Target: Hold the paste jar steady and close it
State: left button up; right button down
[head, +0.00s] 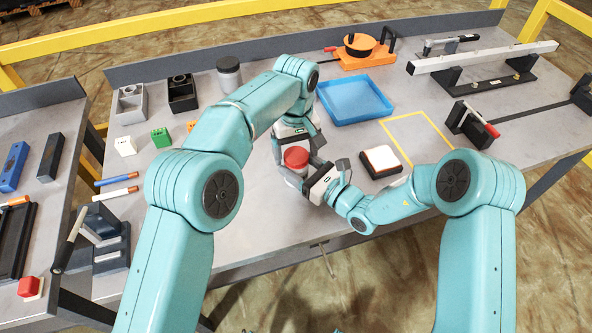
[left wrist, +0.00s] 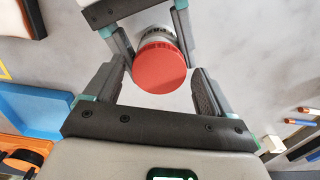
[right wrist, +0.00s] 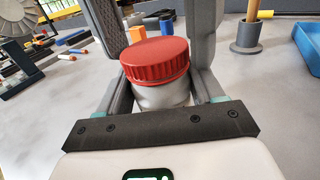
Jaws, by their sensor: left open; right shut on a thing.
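The paste jar (right wrist: 162,95) has a pale body and a ribbed red lid (head: 296,157). It stands upright on the grey workbench. The lid sits on top of the jar; I cannot tell how tight it is. My right gripper (head: 312,179) is shut on the jar body from the side, with a finger on each side in the right wrist view. My left gripper (left wrist: 158,85) is open above the jar. In the left wrist view the red lid shows between its spread fingers, with a gap on both sides.
A blue tray (head: 355,99) lies behind the grippers. A dark block with a white and orange top (head: 380,160) is close to the right of my right gripper. Bare bench lies left of the jar.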

pick_arm(q)
jog(key=c, duration=1.1)
jog(key=m, duration=0.4)
jog(key=shift+m, duration=0.4)
jog(key=o, duration=1.2)
jog(key=shift+c, duration=0.2)
jog(key=shift+r, duration=2.25)
jog(key=shift+c, duration=0.3)
